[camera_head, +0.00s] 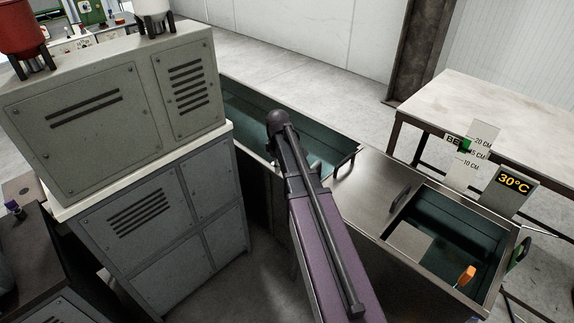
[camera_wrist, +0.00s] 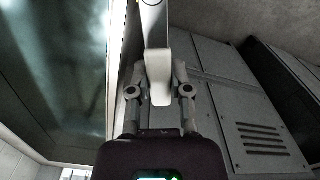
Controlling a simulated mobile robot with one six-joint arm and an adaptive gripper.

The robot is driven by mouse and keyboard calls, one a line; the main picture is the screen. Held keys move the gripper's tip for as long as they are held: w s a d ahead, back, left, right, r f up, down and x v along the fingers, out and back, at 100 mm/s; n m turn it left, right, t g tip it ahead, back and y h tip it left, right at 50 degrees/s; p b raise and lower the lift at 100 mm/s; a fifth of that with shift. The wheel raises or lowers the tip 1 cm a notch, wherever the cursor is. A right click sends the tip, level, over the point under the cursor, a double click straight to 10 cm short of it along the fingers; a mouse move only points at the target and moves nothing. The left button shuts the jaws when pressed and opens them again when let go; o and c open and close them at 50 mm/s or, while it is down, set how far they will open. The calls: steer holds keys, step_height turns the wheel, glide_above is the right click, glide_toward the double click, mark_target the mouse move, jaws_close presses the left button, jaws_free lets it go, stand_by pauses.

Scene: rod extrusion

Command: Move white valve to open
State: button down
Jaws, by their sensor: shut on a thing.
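The white valve's handle (camera_wrist: 157,40) shows in the wrist view as a pale, flat lever running down from the top edge. Its lower end sits between the two fingers of my gripper (camera_wrist: 159,82), which are shut on it. The valve's body and its pivot are not clearly visible. In the head view my purple arm reaches down beside the water trough and hides my gripper and the valve.
Grey cabinets (camera_head: 150,215) stand close on the left of my arm. A long water trough (camera_head: 243,150) runs behind it. On the right are a steel tank lid (camera_head: 360,200), an orange float (camera_head: 466,275), a 30°C display (camera_head: 513,184) and a table (camera_head: 500,115).

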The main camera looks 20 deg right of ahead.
steer(key=shift+s, duration=0.1)
steer(key=shift+s+a+n, duration=0.4)
steer(key=shift+n, duration=0.6)
steer(key=shift+s+a+n, duration=0.3)
steer(key=shift+s+n, duration=0.15)
steer(key=shift+n, duration=0.55)
steer(key=shift+s, duration=0.1)
steer(key=shift+s+a+n, duration=0.2)
steer(key=shift+s+n, duration=0.2)
steer(key=shift+n, duration=0.6)
